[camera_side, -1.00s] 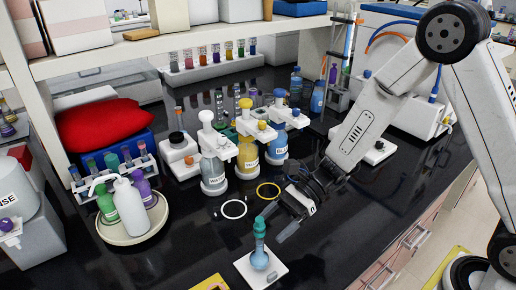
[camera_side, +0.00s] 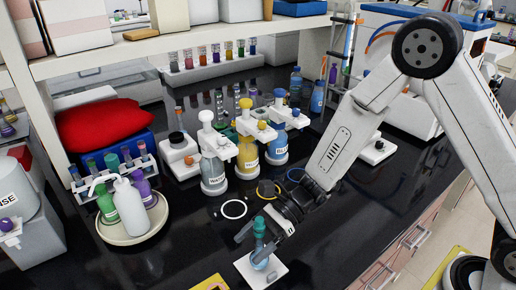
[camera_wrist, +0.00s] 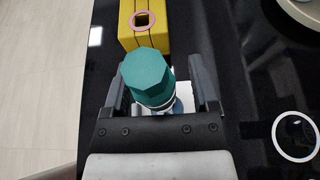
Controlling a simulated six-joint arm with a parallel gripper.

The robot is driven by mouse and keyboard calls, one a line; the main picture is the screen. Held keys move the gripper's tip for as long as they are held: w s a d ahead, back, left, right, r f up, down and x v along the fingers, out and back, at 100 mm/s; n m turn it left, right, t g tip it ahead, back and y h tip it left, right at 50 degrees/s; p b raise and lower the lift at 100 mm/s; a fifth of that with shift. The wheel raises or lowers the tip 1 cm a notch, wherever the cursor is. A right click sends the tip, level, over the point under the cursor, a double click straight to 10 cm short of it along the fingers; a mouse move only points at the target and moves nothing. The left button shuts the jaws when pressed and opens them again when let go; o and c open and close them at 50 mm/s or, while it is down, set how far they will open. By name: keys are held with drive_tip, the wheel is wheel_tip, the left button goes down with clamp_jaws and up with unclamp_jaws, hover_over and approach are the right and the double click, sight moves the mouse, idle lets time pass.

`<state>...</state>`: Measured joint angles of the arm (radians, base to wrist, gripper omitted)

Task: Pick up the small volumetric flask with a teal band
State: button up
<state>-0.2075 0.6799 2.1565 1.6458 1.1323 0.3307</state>
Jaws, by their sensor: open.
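The small volumetric flask (camera_side: 259,258) has a blue bulb and a teal stopper and band at its neck. It stands upright on a white square pad (camera_side: 273,277) near the front of the black bench. My gripper (camera_side: 257,235) is at the flask's neck. In the wrist view the teal stopper (camera_wrist: 147,76) sits between the two open fingers of my gripper (camera_wrist: 158,88), with gaps at both sides. The bulb is mostly hidden below the stopper there.
A yellow block (camera_wrist: 143,40) with a square hole lies beyond the flask. Labelled bottles (camera_side: 213,165) stand behind, with flat rings (camera_side: 233,209) on the bench before them. A round tray (camera_side: 112,235) with squeeze bottles stands left.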

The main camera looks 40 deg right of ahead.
idle(0.5)
clamp_jaws()
idle(1.3)
